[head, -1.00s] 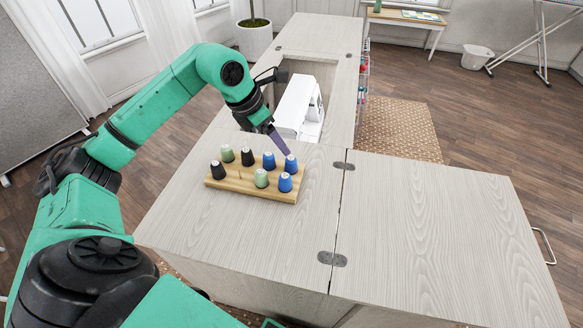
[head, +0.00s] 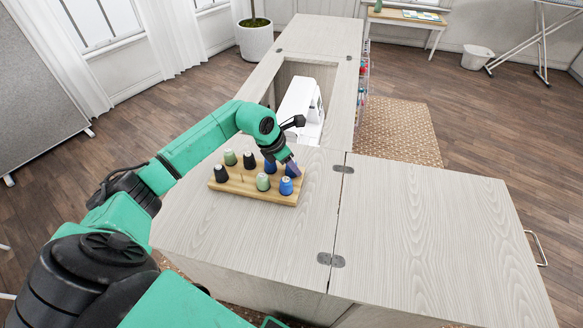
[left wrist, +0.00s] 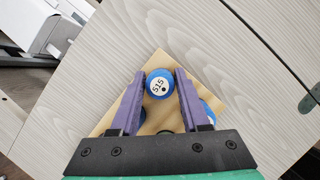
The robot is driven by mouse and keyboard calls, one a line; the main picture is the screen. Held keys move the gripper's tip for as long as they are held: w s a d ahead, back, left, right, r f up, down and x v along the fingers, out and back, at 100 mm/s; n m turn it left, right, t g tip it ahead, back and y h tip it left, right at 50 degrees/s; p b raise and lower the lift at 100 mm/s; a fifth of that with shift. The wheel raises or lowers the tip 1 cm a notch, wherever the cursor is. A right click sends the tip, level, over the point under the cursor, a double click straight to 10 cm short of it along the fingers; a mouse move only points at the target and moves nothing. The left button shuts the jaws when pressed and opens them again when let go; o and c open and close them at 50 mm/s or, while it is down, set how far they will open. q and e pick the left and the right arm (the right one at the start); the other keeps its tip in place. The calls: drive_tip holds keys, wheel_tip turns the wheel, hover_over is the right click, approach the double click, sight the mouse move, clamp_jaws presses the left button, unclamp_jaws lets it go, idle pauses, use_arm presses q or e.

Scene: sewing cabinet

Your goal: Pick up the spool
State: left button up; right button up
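A wooden spool rack (head: 230,188) on the cabinet top holds several spools in black, green and blue. My left gripper (head: 291,167) is at the rack's far right corner, pointing down. In the left wrist view, my left gripper (left wrist: 160,76) is open. A blue spool (left wrist: 160,84) with a white top marked 515 is between its purple fingertips, with narrow gaps on both sides. In the head view the gripper mostly hides this spool. My right gripper is not in view.
A white sewing machine (head: 300,108) sits in the cabinet recess just behind the rack. A green spool (head: 263,182) and a blue spool (head: 269,167) stand close to the gripper. The hinged right leaf (head: 430,235) of the cabinet is clear.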

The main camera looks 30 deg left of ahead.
use_arm(q)
clamp_jaws()
wheel_tip(320, 180, up, 20)
drive_tip(key=b, duration=0.1)
